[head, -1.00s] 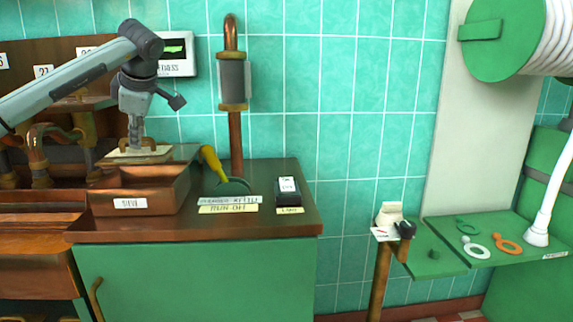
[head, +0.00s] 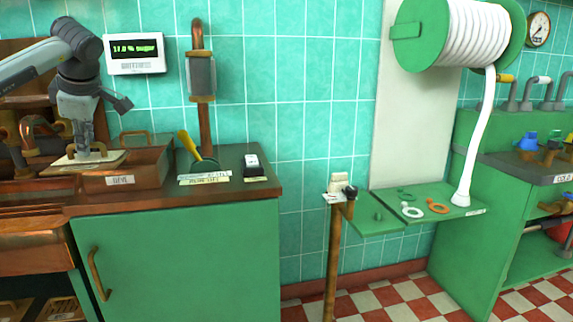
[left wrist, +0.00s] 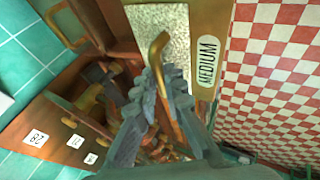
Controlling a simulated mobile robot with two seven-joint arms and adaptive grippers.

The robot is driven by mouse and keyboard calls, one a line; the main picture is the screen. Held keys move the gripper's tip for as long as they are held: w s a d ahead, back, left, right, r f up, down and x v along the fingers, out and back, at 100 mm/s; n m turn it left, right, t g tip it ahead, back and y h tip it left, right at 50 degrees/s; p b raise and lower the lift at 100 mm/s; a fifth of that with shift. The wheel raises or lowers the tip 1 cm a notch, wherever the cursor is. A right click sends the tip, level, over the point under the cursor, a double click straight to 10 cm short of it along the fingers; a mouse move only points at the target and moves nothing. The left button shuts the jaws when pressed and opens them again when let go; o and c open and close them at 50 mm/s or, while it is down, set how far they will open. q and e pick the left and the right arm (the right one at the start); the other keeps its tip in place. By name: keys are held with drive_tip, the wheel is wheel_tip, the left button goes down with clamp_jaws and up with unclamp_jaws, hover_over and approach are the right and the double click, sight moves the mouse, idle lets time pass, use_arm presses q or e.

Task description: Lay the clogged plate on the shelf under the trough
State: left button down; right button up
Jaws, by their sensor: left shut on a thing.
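My left gripper (head: 90,148) is shut on the copper handle of a pale flat plate (head: 72,161). The plate shows its speckled, grainy face in the left wrist view (left wrist: 160,28), with the handle between my fingers (left wrist: 158,82). The plate is level, at the left of the copper box labelled SIEVE (head: 143,172), overlapping its left end in the picture. I cannot tell whether they touch. A brown copper trough (head: 35,232) runs at the lower left. The space under it is dark and mostly cut off by the frame edge. My right gripper is out of view.
A brown counter (head: 235,190) over a green cabinet (head: 180,255) holds a yellow-handled tool (head: 190,148) and name tags. A copper pipe (head: 203,120) rises behind. A post (head: 333,255) and green fold-out shelf (head: 375,227) stand to the right. The checkered floor is clear.

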use_arm(q)
drive_tip(key=shift+s+d+f+m+g+h, duration=0.6)
drive_tip(key=shift+s+d+f+m+h, duration=2.4)
drive_tip(key=shift+s+d+f+m, duration=2.55)
drive_tip(key=shift+s+d+f+m+g+h, duration=0.6)
drive_tip(key=shift+s+d+f+m+h, duration=3.05)
drive_tip(key=shift+d+m, duration=3)
wheel_tip(320, 180, down, 8)
drive_tip(key=n+y, duration=0.1)
drive_tip(key=n, duration=0.1)
drive_tip(key=shift+a, duration=0.45)
drive_tip(key=shift+s+d, duration=0.15)
